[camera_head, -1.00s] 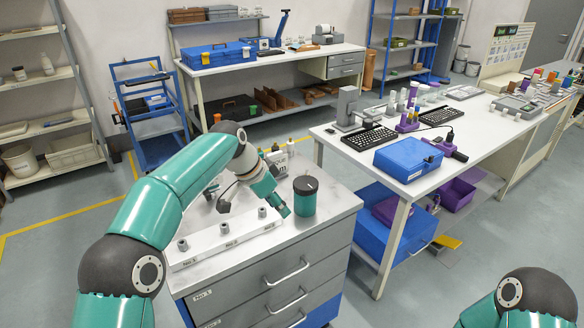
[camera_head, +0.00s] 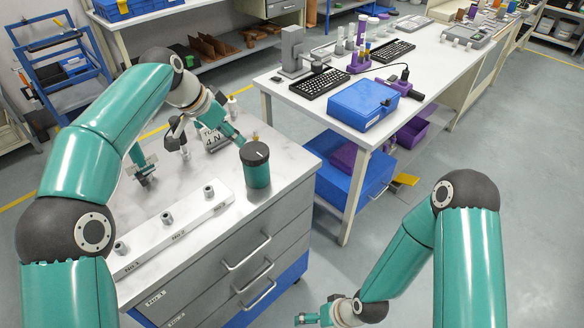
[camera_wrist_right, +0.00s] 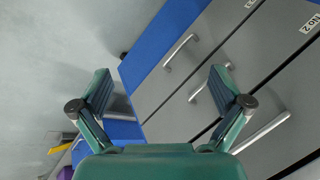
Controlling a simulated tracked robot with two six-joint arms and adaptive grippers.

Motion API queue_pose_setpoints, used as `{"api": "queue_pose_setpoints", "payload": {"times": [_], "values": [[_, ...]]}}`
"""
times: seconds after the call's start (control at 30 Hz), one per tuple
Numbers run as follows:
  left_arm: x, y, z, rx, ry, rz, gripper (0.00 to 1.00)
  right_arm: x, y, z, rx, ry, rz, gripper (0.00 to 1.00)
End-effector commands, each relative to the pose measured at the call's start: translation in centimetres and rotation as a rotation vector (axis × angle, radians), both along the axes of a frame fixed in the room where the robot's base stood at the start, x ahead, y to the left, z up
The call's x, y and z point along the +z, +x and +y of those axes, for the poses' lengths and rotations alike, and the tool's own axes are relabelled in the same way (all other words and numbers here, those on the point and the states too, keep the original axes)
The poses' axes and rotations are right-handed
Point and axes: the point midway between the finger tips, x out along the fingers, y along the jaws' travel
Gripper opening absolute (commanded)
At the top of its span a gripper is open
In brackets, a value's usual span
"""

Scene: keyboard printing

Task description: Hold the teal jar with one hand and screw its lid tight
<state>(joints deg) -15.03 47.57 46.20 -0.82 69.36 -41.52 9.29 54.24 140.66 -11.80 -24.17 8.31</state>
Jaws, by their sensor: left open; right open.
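The teal jar (camera_head: 257,175) stands upright on the near cabinet top, with its dark lid (camera_head: 254,153) on it. The lid carries a short pale mark; how tight it sits cannot be told. My left gripper (camera_head: 190,152) is open and empty above the cabinet top, left of the jar. One finger is near the jar's left side, and the other is far to the left. My right gripper (camera_head: 312,320) is low at the bottom edge, partly cut off. In the right wrist view its open, empty fingers (camera_wrist_right: 160,90) face the cabinet's drawers.
A white block with several metal posts (camera_head: 175,228) lies along the cabinet's front, left of the jar. A card marked 4 N (camera_head: 212,140) stands behind. Drawer handles (camera_head: 247,252) jut from the cabinet front. A long table with a blue case (camera_head: 362,103) stands to the right.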

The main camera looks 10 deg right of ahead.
Motion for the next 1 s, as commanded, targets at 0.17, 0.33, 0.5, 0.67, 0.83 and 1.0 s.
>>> {"api": "queue_pose_setpoints", "payload": {"times": [0.17, 0.33, 0.5, 0.67, 0.83, 1.0], "values": [[-0.1, 0.1, -0.3, -0.004, 0.000, 0.000, 0.42, 3.5, 8.1, 0.8, 0.102, 0.069, -0.283, 1.00], [-0.1, 0.1, -0.4, -0.006, 0.000, 0.000, 0.42, 10.2, 15.7, 1.4, 0.266, 0.111, -0.599, 1.00], [-0.1, 0.1, -0.4, -0.006, 0.000, 0.000, 0.42, 18.2, 20.8, 1.3, 0.460, 0.095, -0.883, 1.00], [-0.1, 0.1, -0.4, -0.006, -0.001, 0.001, 0.42, 23.9, 23.3, 0.6, 0.585, 0.028, -1.055, 1.00], [-0.1, 0.1, -0.4, -0.006, 0.000, 0.000, 0.42, 26.9, 24.3, 0.0, 0.597, -0.009, -1.120, 1.00], [-0.1, 0.1, -0.4, -0.006, 0.000, 0.000, 0.42, 27.2, 24.8, 0.5, 0.598, -0.012, -1.129, 1.00]]}}
